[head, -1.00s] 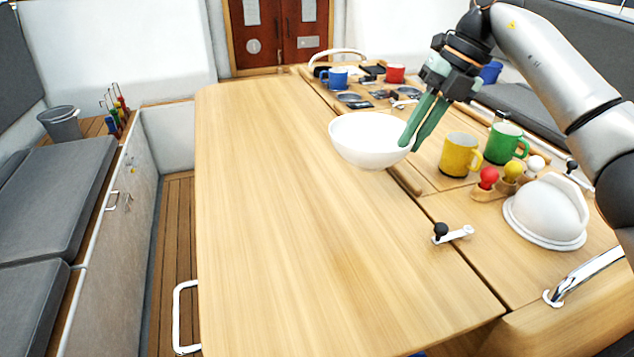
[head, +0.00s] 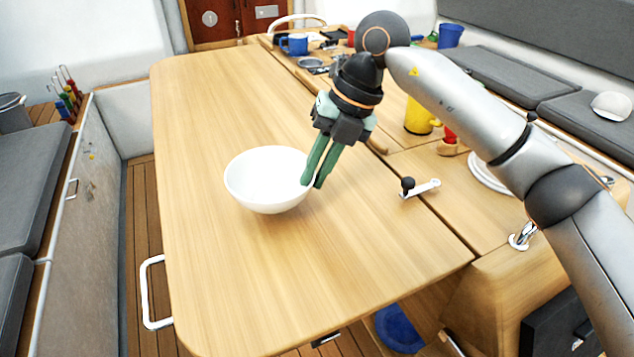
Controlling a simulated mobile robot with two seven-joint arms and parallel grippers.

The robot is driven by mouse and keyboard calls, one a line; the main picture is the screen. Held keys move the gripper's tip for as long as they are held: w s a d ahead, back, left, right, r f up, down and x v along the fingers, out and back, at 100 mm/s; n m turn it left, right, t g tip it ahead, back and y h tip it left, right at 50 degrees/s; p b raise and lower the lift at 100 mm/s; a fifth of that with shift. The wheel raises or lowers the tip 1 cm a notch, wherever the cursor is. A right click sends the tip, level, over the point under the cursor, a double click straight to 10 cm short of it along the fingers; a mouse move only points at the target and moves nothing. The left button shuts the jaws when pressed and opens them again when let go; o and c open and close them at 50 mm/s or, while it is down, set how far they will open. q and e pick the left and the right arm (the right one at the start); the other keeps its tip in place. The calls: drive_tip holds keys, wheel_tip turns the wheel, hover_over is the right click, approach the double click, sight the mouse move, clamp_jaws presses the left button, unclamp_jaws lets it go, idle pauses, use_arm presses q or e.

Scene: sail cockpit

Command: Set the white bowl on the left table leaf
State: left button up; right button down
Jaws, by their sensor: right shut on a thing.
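The white bowl (head: 262,181) is upright over the middle of the left table leaf (head: 215,100). It is at or just above the wood; I cannot tell whether it touches. My right gripper (head: 312,184) comes down from the upper right, with its green fingers shut on the bowl's right rim. The finger on the inside of the rim is partly hidden. My left gripper is not in view.
The leaf around the bowl is clear. A white rail (head: 150,290) is at the leaf's left edge.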

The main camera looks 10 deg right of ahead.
drive_tip(key=shift+w+f, duration=0.1)
drive_tip(key=shift+f, duration=1.2)
drive_tip(key=shift+f, duration=0.15)
drive_tip(key=c, duration=0.9)
unclamp_jaws()
drive_tip(key=v, duration=1.2)
drive_tip(key=shift+d, duration=0.1)
